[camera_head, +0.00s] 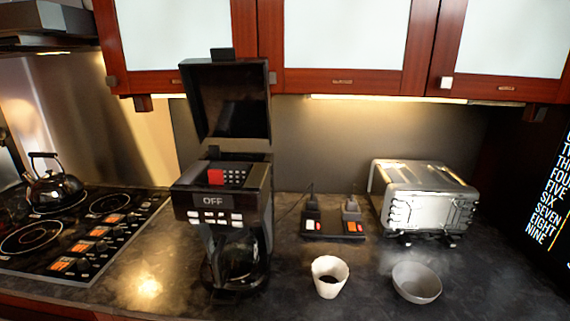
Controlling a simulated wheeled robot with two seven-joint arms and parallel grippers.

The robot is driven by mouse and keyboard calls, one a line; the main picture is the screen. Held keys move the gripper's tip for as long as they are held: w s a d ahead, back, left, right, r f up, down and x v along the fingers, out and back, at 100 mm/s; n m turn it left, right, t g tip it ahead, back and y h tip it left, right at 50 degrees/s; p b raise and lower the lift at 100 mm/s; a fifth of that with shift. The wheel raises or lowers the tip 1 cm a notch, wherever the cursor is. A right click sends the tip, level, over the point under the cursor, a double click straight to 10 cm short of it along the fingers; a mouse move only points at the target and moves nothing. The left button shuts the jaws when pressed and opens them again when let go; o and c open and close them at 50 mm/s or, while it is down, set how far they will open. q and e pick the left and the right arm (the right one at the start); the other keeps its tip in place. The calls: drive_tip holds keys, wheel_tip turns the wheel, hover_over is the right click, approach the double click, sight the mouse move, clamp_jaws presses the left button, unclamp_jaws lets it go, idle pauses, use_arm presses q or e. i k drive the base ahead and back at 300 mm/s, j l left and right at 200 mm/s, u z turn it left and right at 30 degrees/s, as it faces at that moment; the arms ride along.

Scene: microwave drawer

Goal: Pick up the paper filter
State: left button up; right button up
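A white cup-shaped object (330,277), which looks like the paper filter, stands upright on the dark counter in the lower middle. Something dark lies in its bottom. A black coffee maker (212,201) stands to its left with its lid (226,100) raised. A glass carafe (236,262) sits in its lower part, and its front label reads OFF. Neither of my grippers is in view.
A grey bowl (417,283) stands right of the white cup. Behind are a black power strip (333,226) with plugs and a silver toaster (424,197). A stove (75,236) with a kettle (53,186) is at left. Cabinets (340,48) hang above. Counter between coffee maker and cup is clear.

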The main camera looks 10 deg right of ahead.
sight(330, 273)
drive_tip(key=l, duration=0.6)
drive_tip(key=k+l, duration=0.15)
drive_tip(key=l, duration=1.05)
drive_tip(key=k+l, duration=0.1)
drive_tip(key=l, duration=0.5)
